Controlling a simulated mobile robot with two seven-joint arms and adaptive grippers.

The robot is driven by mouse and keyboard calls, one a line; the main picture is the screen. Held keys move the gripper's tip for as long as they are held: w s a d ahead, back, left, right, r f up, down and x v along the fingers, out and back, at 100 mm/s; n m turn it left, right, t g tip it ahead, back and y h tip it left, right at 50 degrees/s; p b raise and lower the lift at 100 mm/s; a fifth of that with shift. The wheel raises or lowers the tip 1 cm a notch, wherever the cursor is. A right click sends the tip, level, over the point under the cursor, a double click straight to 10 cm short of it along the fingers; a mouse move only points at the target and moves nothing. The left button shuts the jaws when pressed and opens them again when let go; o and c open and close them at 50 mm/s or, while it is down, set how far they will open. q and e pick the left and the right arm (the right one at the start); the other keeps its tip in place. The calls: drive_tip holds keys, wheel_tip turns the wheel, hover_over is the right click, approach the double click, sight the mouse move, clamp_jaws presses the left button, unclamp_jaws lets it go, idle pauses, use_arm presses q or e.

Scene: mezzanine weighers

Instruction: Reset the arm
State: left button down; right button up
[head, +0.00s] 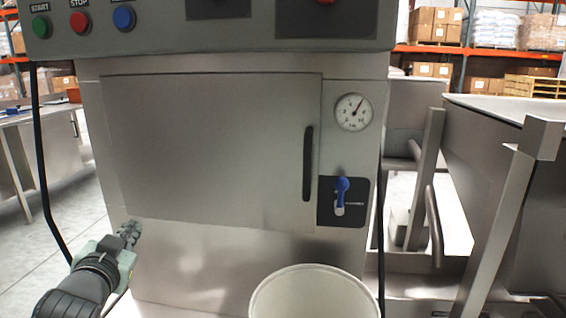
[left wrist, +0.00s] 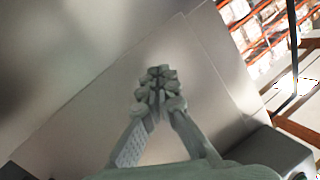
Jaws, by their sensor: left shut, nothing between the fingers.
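My left gripper (head: 130,234) is at the lower left of the head view, in front of the lower left part of a steel machine (head: 190,262). Its fingers are together and hold nothing. The left wrist view also shows the closed fingertips (left wrist: 160,88), with plain metal panel behind them. I cannot tell how far they are from the panel. My right gripper is in neither view.
The machine has a closed door (head: 215,150) with a black handle (head: 308,164), a gauge (head: 353,112) and a blue lever (head: 342,190). Buttons (head: 124,18) sit on its top panel. A white round container (head: 314,296) stands in front. A steel hopper (head: 500,150) is at right.

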use_arm(q)
drive_tip(key=s+f+n+g, duration=0.1)
drive_tip(key=s+f+g, duration=0.35)
drive_tip(key=f, duration=0.85)
drive_tip(key=s+f+g, duration=0.3)
drive_tip(key=s+f, duration=0.3)
drive_tip(key=f, duration=0.6)
drive_tip(key=s+d+f+g, duration=0.1)
drive_tip(key=s+f+g, duration=0.1)
drive_tip(key=s+f, duration=0.5)
drive_tip(key=s+d+f+g+h, duration=0.1)
drive_tip(key=s+d+f+g, duration=0.1)
drive_tip(key=s+f, duration=0.6)
drive_tip(key=s+g, duration=0.1)
drive_tip(key=s, duration=0.2)
drive_tip(key=shift+d+f+g, duration=0.25)
drive_tip(key=shift+d+g, duration=0.05)
drive_tip(key=shift+g, duration=0.05)
